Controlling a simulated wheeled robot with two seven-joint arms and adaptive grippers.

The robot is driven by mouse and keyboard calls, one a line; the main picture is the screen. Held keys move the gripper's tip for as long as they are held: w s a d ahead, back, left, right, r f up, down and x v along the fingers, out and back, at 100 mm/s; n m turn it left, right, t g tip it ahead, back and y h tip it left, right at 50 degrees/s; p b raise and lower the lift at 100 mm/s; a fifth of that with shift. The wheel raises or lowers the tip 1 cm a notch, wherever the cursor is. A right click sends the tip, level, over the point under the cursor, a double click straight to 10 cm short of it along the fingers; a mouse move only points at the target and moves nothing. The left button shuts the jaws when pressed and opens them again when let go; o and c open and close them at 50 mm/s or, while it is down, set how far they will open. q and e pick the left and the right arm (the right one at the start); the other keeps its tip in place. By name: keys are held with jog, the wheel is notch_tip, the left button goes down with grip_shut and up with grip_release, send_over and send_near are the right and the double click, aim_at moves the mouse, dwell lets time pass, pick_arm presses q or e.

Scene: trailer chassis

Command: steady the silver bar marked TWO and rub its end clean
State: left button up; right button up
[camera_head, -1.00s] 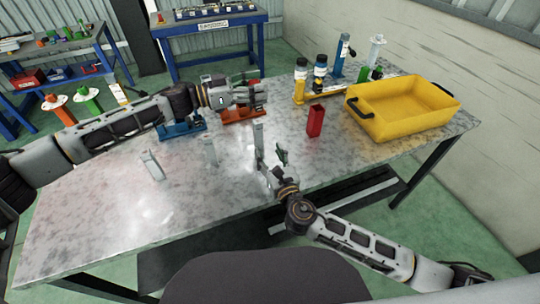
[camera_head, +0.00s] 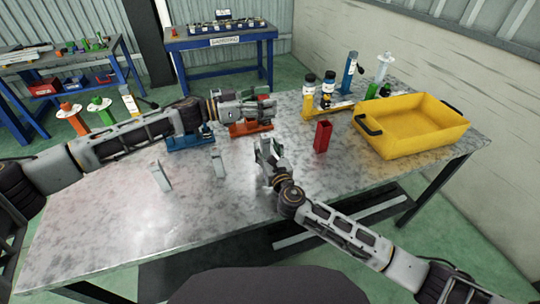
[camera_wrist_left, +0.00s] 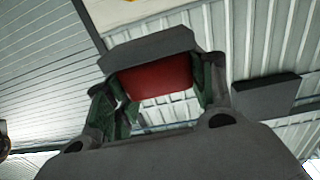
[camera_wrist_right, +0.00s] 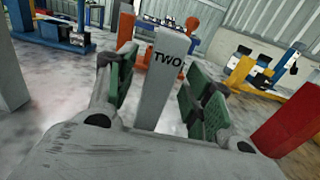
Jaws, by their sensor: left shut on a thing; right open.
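The silver bar marked TWO (camera_wrist_right: 165,75) stands upright between the fingers of my right gripper (camera_wrist_right: 160,98) in the right wrist view. The fingers are open on either side of it, with a visible gap. In the head view my right gripper (camera_head: 270,152) is low over the table and largely hides that bar. My left gripper (camera_head: 262,105) is farther back, above the orange holder (camera_head: 250,128). It is shut on a red block (camera_wrist_left: 157,76), seen between its fingers in the left wrist view, away from the bar.
Two other silver bars (camera_head: 160,177) (camera_head: 218,162) stand to the left on the metal table (camera_head: 110,230). A blue holder (camera_head: 190,142) is below my left wrist. A red box (camera_head: 323,136), yellow bin (camera_head: 415,143) and bottles (camera_head: 309,95) are right. The table's front left is clear.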

jog(key=shift+x, duration=0.95)
jog(key=shift+c, duration=0.4)
grip_shut()
pick_arm(q)
jog(key=shift+s+a+f, duration=0.15)
jog(key=shift+a+f, duration=0.1)
jog(key=shift+a, duration=0.25)
jog(key=shift+s+a+f, duration=0.15)
jog(key=shift+a+f, duration=0.05)
jog(key=shift+a, duration=0.3)
